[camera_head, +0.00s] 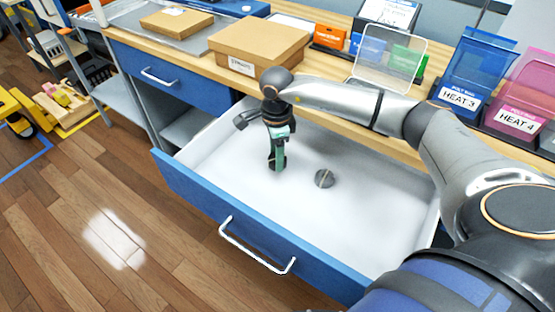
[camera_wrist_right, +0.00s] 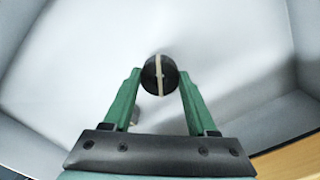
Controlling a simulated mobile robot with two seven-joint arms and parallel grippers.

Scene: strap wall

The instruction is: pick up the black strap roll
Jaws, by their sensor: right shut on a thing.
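A black strap roll (camera_wrist_right: 152,75) with a pale band across it sits between the fingertips of my right gripper (camera_wrist_right: 160,76) in the right wrist view. The green fingers are shut on it. In the head view my right gripper (camera_head: 277,162) points down into the open drawer, and a dark bit of the roll shows at its tips. A second roll, grey with a light stripe (camera_head: 324,178), lies on the drawer floor to the right of the gripper. My left gripper is not in view.
The white-lined drawer with a blue front (camera_head: 190,192) and a metal handle (camera_head: 255,252) is pulled out. Its floor is otherwise clear. Above it the wooden bench holds a cardboard box (camera_head: 258,45), small coloured bins, a blue HEAT 3 holder (camera_head: 472,75) and a pink HEAT 4 holder (camera_head: 522,95).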

